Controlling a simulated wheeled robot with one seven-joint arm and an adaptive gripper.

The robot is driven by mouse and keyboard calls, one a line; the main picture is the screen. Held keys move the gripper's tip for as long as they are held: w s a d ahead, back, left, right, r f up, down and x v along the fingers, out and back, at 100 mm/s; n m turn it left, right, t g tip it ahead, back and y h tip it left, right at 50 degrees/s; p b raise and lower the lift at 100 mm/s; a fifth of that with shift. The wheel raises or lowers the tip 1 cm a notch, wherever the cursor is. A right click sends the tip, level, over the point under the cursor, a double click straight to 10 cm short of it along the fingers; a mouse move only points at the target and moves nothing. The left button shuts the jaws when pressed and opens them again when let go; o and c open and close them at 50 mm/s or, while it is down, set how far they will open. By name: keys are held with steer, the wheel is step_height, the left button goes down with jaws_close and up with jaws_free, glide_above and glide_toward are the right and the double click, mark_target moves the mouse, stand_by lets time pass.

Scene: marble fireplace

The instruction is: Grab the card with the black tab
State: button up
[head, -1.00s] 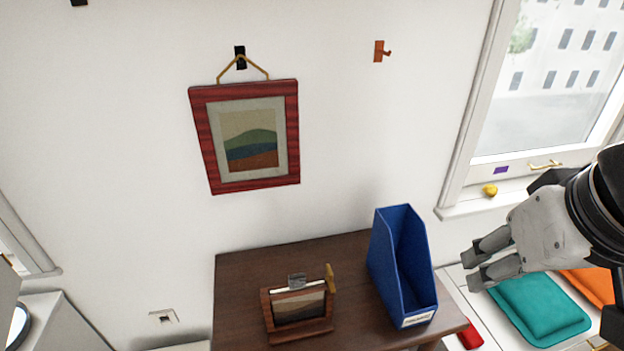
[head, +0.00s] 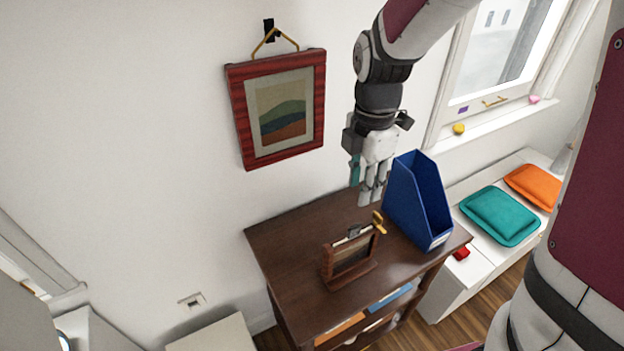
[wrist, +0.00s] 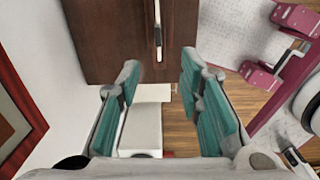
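I cannot make out a card with a black tab for certain. A small wooden stand (head: 350,262) on the dark table (head: 290,240) holds a flat, dark-faced piece. A grey tab (head: 353,232) and a gold tab (head: 378,222) rise at its top edge. In the wrist view a thin upright piece (wrist: 157,25) shows edge-on over the brown tabletop, beyond the fingers. My gripper (head: 371,200) is above the table, behind the stand and left of the blue file holder. In the wrist view my gripper (wrist: 160,66) is open, with nothing between its teal pads.
A blue file holder (head: 418,200) stands right of the stand, close to my gripper. A red-framed picture (head: 285,150) hangs from a black hook (head: 269,30) on the wall. Teal (head: 500,215) and orange (head: 535,185) cushions lie on the white bench at right.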

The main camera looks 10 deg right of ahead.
glide_above(355, 226)
steer(key=shift+n, duration=0.3)
steer(key=f, duration=0.8)
steer(key=shift+s+a+f, duration=0.15)
steer(key=shift+a, duration=0.15)
steer(key=shift+w+d+f+p, duration=0.15)
steer(key=shift+f+p, duration=0.2)
steer(key=shift+f, duration=1.15)
steer(key=shift+w+d+f+p, duration=0.15)
steer(key=shift+f+p, duration=0.15)
steer(key=shift+f, duration=1.15)
steer(key=shift+s, duration=0.1)
jaws_close()
